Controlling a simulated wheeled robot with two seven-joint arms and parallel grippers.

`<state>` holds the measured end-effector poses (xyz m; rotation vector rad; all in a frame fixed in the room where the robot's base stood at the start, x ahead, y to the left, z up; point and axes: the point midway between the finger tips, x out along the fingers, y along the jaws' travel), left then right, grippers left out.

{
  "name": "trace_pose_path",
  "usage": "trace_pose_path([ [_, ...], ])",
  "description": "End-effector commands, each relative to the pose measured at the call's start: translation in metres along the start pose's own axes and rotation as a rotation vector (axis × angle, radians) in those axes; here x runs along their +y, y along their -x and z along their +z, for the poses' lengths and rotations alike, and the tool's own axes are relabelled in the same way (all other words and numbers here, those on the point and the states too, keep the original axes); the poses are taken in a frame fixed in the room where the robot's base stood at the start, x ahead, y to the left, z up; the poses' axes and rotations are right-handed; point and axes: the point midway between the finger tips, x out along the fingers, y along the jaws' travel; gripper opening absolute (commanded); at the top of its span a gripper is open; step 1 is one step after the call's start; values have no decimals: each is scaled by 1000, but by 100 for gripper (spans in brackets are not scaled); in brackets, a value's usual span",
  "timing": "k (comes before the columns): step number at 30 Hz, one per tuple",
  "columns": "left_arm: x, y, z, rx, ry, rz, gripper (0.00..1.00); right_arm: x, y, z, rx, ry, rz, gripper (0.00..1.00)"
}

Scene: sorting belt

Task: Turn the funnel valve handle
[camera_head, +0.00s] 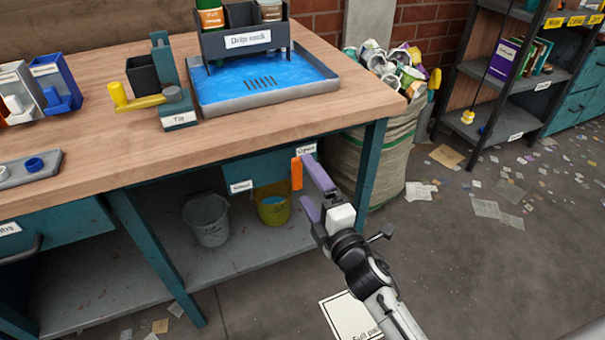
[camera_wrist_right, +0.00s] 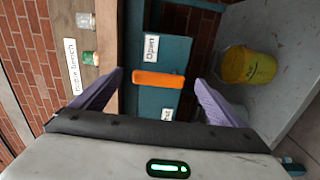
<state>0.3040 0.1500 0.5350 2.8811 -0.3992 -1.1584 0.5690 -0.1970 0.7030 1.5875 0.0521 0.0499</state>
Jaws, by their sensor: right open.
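The orange valve handle (camera_head: 297,172) shows under the front edge of the wooden bench, beside a teal panel (camera_head: 270,168). In the right wrist view the handle (camera_wrist_right: 158,79) lies crosswise between a label reading "Open" and a second, partly legible label. My right gripper (camera_head: 304,180) is open, its purple fingers pointing at the handle. In the wrist view the handle appears between the two fingertips (camera_wrist_right: 159,76), with a gap on each side; I cannot tell how far it reaches between them. The funnel itself is not clearly visible. My left gripper is not in view.
A yellow bucket (camera_head: 273,206) and a grey bucket (camera_head: 207,219) stand on the shelf below. A teal bench leg (camera_head: 370,165) and a full sack (camera_head: 385,145) are close on the right. The bench top (camera_head: 190,150) overhangs the handle. Scraps litter the floor.

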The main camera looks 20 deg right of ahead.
Motion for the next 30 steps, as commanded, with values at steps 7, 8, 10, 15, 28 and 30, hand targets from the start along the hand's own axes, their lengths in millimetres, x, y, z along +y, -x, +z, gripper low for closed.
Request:
trace_pose_path([
  [7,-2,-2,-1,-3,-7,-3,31,-1,43,0,0,-3,-2,93],
  [8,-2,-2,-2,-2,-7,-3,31,-1,46,0,0,-3,-2,93],
  [10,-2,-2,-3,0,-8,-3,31,0,51,0,-1,-3,-1,93],
  [15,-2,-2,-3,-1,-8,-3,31,0,54,0,0,-2,-1,93],
  [28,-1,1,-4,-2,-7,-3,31,-1,56,0,-3,-27,-13,93],
  [30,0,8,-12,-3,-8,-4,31,-4,66,1,-14,-124,-57,93],
])
